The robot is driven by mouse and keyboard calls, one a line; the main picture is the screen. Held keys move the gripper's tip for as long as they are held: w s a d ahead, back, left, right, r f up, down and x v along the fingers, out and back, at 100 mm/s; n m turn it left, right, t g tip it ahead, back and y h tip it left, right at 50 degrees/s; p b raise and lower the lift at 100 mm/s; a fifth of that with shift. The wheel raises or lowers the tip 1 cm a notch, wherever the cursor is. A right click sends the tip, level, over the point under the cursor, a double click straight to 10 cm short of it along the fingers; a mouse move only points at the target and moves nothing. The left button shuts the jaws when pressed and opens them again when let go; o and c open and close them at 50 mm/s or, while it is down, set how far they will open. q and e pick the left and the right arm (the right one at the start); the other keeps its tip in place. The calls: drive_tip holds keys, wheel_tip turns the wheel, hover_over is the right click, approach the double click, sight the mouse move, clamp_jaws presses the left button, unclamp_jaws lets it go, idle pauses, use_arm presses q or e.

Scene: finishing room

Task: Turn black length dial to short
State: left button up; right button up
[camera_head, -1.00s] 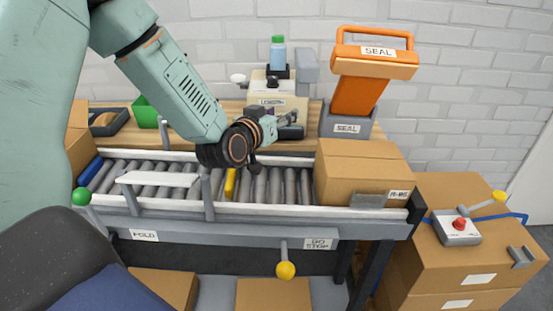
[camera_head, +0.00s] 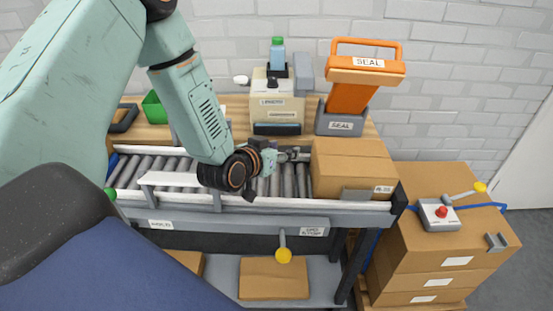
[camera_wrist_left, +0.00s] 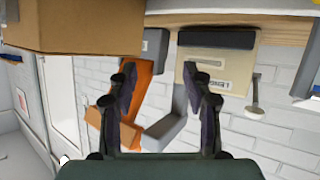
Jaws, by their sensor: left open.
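A beige machine (camera_head: 278,104) with a label that seems to read LENGTH stands on the wooden bench behind the conveyor. A black dial cannot be told apart on it. Its front has a dark slot (camera_head: 277,128), and a white knob (camera_head: 240,80) sticks out at its left. My left gripper (camera_head: 293,154) is open and empty, over the rollers in front of and below the machine. In the left wrist view the machine (camera_wrist_left: 222,85) appears upside down, beyond the open fingers (camera_wrist_left: 163,82) and apart from them. My right gripper is not in view.
A cardboard box (camera_head: 350,168) sits on the roller conveyor (camera_head: 292,184) right of the gripper. An orange-handled SEAL device (camera_head: 352,95) stands behind it. A green bin (camera_head: 154,106) is at the left. A control box with a red button (camera_head: 440,215) rests on stacked boxes at right.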

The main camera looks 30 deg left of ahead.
use_arm(q)
drive_tip(key=shift+g, duration=0.8)
drive_tip(key=shift+s+d+f+p, duration=0.25)
drive_tip(key=shift+s+p, duration=0.45)
drive_tip(key=shift+s, duration=0.05)
drive_tip(key=shift+s+d+f+p, duration=0.2)
drive_tip(key=shift+s+f+p, duration=0.1)
drive_tip(key=shift+s+p, duration=0.45)
drive_tip(key=shift+s+d+f+p, duration=0.25)
drive_tip(key=shift+s+p, duration=0.45)
